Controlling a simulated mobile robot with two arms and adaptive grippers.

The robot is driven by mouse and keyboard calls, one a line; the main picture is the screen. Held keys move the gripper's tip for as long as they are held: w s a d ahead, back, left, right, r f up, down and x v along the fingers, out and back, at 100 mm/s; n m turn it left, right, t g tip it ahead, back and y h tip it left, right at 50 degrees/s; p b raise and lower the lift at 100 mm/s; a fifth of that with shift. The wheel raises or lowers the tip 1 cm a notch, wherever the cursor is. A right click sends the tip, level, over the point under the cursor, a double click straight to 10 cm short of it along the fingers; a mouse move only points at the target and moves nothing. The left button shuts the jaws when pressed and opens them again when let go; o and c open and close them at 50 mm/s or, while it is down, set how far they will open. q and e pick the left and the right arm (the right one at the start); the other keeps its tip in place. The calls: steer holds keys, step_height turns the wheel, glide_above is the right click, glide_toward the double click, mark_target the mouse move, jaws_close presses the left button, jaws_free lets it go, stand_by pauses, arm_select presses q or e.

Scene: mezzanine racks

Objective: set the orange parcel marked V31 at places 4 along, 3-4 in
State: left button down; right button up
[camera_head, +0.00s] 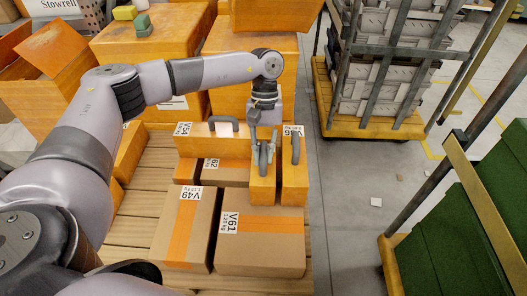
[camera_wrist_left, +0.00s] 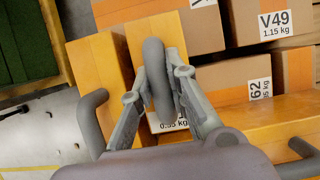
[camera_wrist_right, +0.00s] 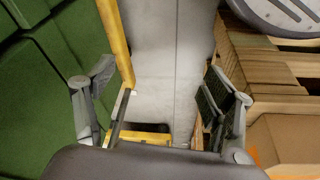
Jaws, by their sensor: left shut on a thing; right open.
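My left gripper (camera_head: 264,148) is shut on the upright grey handle of a narrow orange parcel (camera_head: 262,186). This parcel also shows in the left wrist view (camera_wrist_left: 160,32), where the fingers clasp its handle. Its label is mostly covered, with only a weight line showing, so I cannot read V31 on it. It stands close beside another narrow orange parcel with a handle, marked V46 (camera_head: 295,185). I cannot tell whether it is lifted. My right gripper (camera_wrist_right: 160,108) is open and empty in the right wrist view, over the floor beside the pallet.
Cartons V49 (camera_head: 186,230) and V61 (camera_head: 262,250) lie in front. Orange V54 (camera_head: 205,146), with a handle, and V62 (camera_head: 225,173) lie behind. Large orange boxes (camera_head: 150,45) stand farther back.

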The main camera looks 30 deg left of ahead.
arm_select(q)
steer(key=c, duration=1.9)
jaws_free()
steer(key=o, duration=0.3)
arm_select(e)
steer(key=shift+r, duration=0.2)
arm_select(q)
steer(key=shift+o, duration=0.2)
steer(key=shift+p+v, duration=0.55)
steer(key=shift+v, duration=0.5)
steer(key=v, duration=1)
steer(key=shift+r+p, duration=0.4)
arm_select(e)
step_height(320, 180, down, 7)
steer(key=shift+w+a+r, duration=0.15)
steer(key=shift+w+a, duration=0.05)
arm_select(q)
steer(key=shift+f, duration=0.1)
arm_select(e)
steer(key=shift+s, duration=0.1)
